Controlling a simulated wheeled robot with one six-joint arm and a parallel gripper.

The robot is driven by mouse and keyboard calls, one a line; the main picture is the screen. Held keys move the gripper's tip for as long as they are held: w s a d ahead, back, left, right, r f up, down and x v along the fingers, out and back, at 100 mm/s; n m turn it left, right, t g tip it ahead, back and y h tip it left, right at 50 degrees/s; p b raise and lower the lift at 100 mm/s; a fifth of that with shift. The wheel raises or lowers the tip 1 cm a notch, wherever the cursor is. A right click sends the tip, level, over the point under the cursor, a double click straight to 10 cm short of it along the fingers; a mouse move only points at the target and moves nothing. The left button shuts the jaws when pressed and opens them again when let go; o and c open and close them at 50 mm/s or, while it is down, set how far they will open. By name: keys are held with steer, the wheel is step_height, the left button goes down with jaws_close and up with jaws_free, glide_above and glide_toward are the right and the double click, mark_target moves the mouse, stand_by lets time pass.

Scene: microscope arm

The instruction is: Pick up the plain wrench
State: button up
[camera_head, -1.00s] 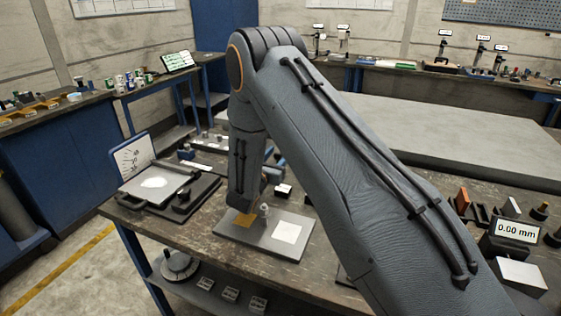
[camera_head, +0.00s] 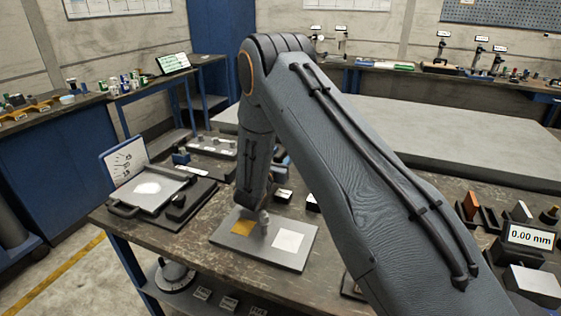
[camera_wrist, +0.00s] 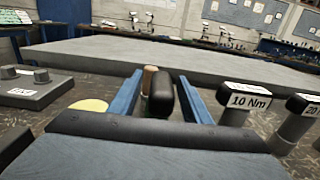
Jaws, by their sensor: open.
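In the wrist view my gripper (camera_wrist: 160,76) is open, with one blue finger on each side. Between the fingers stands an unlabelled black grip (camera_wrist: 162,98), which may be the plain wrench; its lower part is hidden by my gripper body. A light wooden handle end (camera_wrist: 149,78) shows just left of it, also between the fingers. I cannot tell whether either finger touches anything. In the head view my arm hides most of my gripper and this spot.
Right of my gripper stand black-topped tools labelled 10 Nm (camera_wrist: 247,101) and 20 (camera_wrist: 304,106). A dark block with two knobs (camera_wrist: 37,90) lies left. In the head view a grey plate (camera_head: 265,258) with yellow and white squares lies on the bench below my arm.

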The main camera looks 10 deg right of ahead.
steer(key=shift+x, duration=1.05)
jaws_close()
steer(key=shift+r, duration=0.2)
